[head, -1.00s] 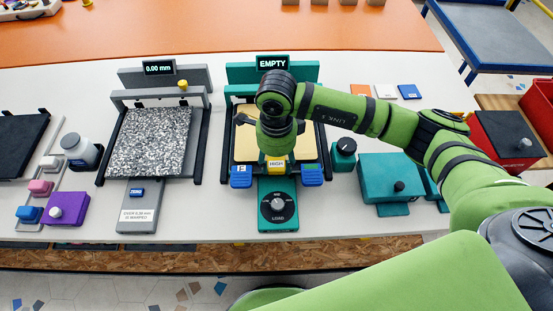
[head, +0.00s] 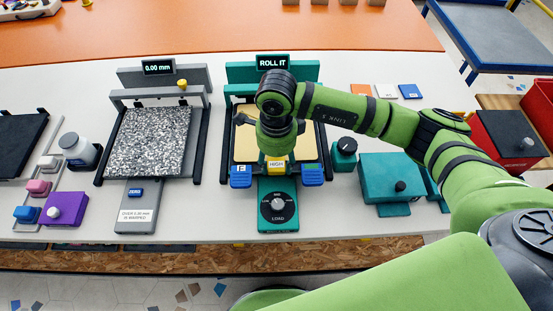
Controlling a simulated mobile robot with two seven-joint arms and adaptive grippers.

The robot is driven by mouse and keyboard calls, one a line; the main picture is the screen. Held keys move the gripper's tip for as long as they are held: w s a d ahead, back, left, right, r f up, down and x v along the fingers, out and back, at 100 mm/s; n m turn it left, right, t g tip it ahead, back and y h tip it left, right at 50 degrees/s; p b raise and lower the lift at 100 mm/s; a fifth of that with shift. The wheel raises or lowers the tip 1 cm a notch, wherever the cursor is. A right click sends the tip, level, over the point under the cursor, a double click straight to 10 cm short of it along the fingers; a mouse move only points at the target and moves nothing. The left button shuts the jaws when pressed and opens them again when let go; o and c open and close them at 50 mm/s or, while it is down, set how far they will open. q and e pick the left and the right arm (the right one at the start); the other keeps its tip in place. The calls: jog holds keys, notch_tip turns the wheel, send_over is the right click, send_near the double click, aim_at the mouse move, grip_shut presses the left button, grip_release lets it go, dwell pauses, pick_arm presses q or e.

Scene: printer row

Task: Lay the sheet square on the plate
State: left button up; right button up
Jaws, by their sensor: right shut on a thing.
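A tan, gold-coloured sheet (head: 245,148) lies over the bed of the teal machine, between its dark side rails. It looks about square to the bed, with little of the dark plate (head: 322,150) showing at the sides. My right gripper (head: 277,143) points down over the sheet's middle and front. The wrist hides its fingertips and the part of the sheet they grip, but it is shut on the sheet. The display (head: 273,62) at the back reads "ROLL IT". My left gripper is not in view.
Blue blocks (head: 241,177) and a yellow "HIGH" tag (head: 277,166) stand at the bed's front, above a dial (head: 278,204). A grey gauge with a speckled plate (head: 150,142) stands left. A teal box (head: 398,178) and a dark knob (head: 344,149) are right.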

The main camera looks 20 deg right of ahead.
dwell(0.4)
jog(key=o, duration=1.5)
jog(key=shift+c, duration=0.2)
jog(key=shift+r, duration=0.25)
notch_tip(320, 180, up, 11)
jog(key=shift+r, duration=0.2)
